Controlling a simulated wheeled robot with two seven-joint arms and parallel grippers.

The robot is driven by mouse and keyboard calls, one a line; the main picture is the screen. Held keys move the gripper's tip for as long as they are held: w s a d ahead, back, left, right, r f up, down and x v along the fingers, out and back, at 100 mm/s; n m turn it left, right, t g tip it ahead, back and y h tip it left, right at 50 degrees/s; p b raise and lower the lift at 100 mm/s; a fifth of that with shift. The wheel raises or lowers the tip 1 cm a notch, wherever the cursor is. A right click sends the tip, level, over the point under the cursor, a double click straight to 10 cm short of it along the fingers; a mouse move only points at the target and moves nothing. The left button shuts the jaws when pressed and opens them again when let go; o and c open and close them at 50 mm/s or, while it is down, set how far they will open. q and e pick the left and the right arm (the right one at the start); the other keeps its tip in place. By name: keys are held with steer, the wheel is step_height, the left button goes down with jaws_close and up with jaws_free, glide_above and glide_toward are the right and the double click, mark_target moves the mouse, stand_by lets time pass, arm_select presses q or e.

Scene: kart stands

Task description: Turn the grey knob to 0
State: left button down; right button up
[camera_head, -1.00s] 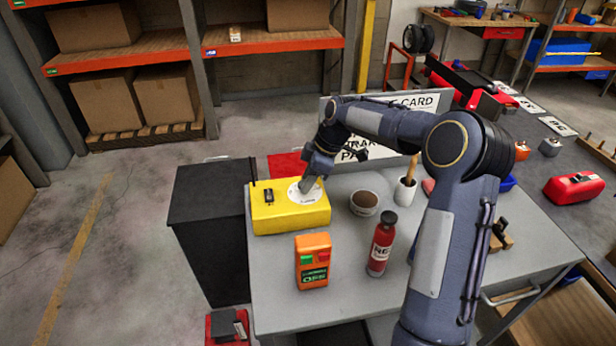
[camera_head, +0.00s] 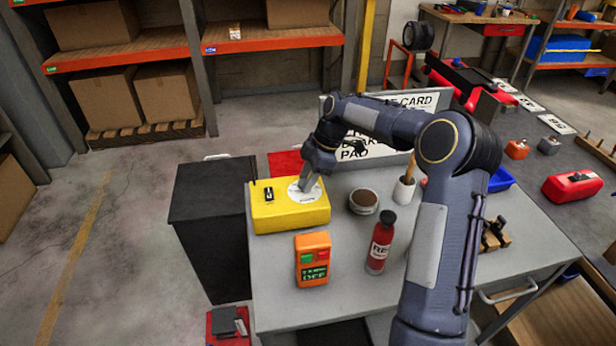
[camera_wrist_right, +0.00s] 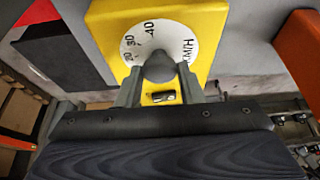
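The grey knob (camera_wrist_right: 158,66) sits at the centre of a white dial (camera_wrist_right: 185,32) on a yellow box (camera_wrist_right: 103,12). In the right wrist view the dial shows 20, 30, 40 and KM/H; the 0 mark is not visible. In the head view the yellow box (camera_head: 290,221) stands on the table's left part, its dial (camera_head: 296,192) partly behind my gripper. My right gripper (camera_head: 308,188) reaches down onto the dial. In the right wrist view its fingers (camera_wrist_right: 158,88) stand on both sides of the knob and seem to touch it. My left gripper is not in view.
On the grey table (camera_head: 350,285) are an orange device (camera_head: 313,258), a red bottle (camera_head: 380,242), a brown-filled bowl (camera_head: 363,201) and a white cup (camera_head: 404,191). A black switch (camera_head: 268,194) is on the box. A white sign (camera_head: 425,100) stands behind.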

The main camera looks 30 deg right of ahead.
steer(key=o, duration=0.4)
steer(key=shift+o, duration=0.2)
steer(key=v, duration=0.7)
steer(key=shift+r, duration=0.4)
steer(key=shift+d, duration=0.1)
steer(key=s+a+r+m+t, duration=0.15)
steer(key=s+m, duration=0.25)
steer(key=s, duration=0.4)
steer(key=s+a+r+m+t+h, duration=0.1)
steer(key=s+a+r+m, duration=0.15)
steer(key=s, duration=0.55)
steer(key=s+a+r+m+t, duration=0.1)
steer(key=s+a+m, duration=0.2)
steer(key=s+m, duration=0.3)
steer(key=s+a+f+m, duration=0.4)
steer(key=s+f, duration=0.2)
steer(key=s, duration=0.4)
steer(key=shift+s+f+t, duration=0.35)
steer(key=shift+s+t, duration=0.05)
steer(key=shift+t, duration=0.05)
steer(key=shift+m, duration=0.25)
steer(key=shift+c, duration=0.4)
